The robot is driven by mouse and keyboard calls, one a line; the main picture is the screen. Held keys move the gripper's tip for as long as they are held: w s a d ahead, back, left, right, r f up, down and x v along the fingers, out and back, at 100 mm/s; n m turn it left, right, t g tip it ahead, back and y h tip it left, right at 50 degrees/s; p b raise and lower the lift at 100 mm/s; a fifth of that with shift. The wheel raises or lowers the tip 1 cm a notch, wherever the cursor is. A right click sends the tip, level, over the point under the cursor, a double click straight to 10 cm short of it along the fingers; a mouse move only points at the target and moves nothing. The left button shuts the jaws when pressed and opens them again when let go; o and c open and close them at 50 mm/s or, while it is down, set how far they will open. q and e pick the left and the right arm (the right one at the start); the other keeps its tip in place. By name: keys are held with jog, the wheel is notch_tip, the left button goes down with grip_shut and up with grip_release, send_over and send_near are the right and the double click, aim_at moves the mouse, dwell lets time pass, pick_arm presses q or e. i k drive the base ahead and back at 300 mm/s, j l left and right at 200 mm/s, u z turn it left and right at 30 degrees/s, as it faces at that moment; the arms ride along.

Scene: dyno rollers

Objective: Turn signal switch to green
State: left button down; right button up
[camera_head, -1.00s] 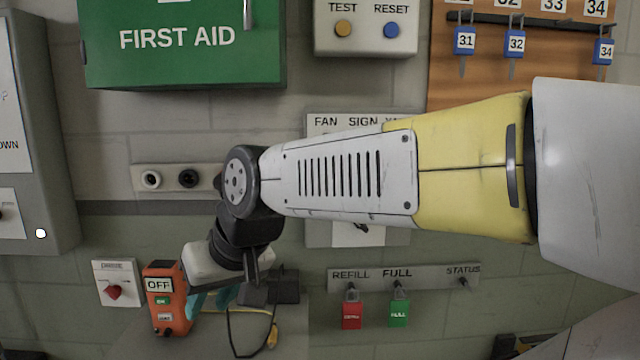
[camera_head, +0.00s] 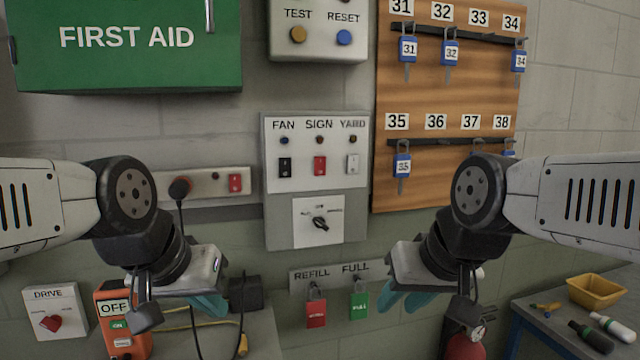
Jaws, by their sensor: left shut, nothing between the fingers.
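The grey panel (camera_head: 273,212) at the middle of the wall has FAN, SIGN and YARD switches. My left gripper (camera_head: 208,304), with teal fingers, is shut and empty, below and left of the panel. My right gripper (camera_head: 404,301) is below and right of it, in front of the wall; its finger gap is unclear. Neither touches the switches.
A socket strip (camera_head: 205,184) with a black plug and cable is at left. Red (camera_head: 316,310) and green (camera_head: 359,304) padlocks hang below the panel. An orange OFF box (camera_head: 124,338) and the DRIVE switch (camera_head: 52,322) are lower left. A yellow bin (camera_head: 596,291) stands at right.

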aim_at(319, 222)
jog(key=k+j, duration=0.15)
jog(key=j, duration=0.2)
jog(key=k+j+z, duration=0.1)
jog(key=j, duration=0.25)
jog(key=k+j, duration=0.2)
jog(key=k+j+z, duration=0.15)
jog(key=j, duration=0.3)
